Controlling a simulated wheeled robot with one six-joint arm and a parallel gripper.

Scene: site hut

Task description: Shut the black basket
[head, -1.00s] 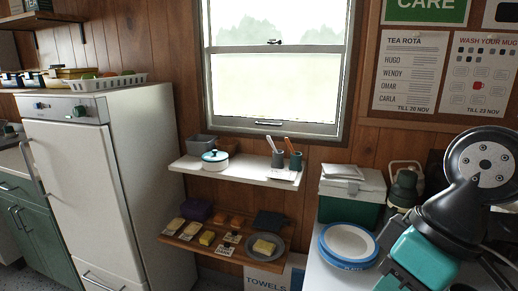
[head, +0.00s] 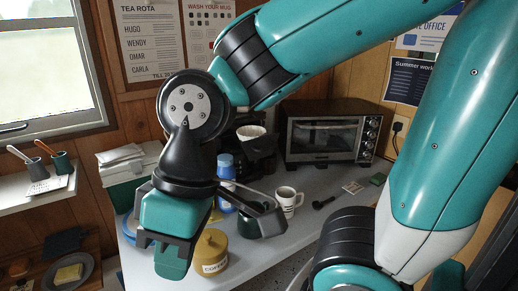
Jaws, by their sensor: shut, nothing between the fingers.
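The black basket (head: 246,145) is at the coffee machine (head: 262,162) on the worktop, in the middle of the head view. A white paper filter (head: 251,131) shows at its top, so it appears to stand open. My arm hides part of it and of the machine's left side. My gripper (head: 172,262) points down, shut and empty, in front and to the left of the basket. It is apart from the basket, nearer to the camera.
A yellow coffee canister (head: 210,254), a blue bottle (head: 226,172) and a white mug (head: 287,201) stand close by my gripper. A toaster oven (head: 325,138) is right of the machine. A cool box (head: 126,177) is at the left.

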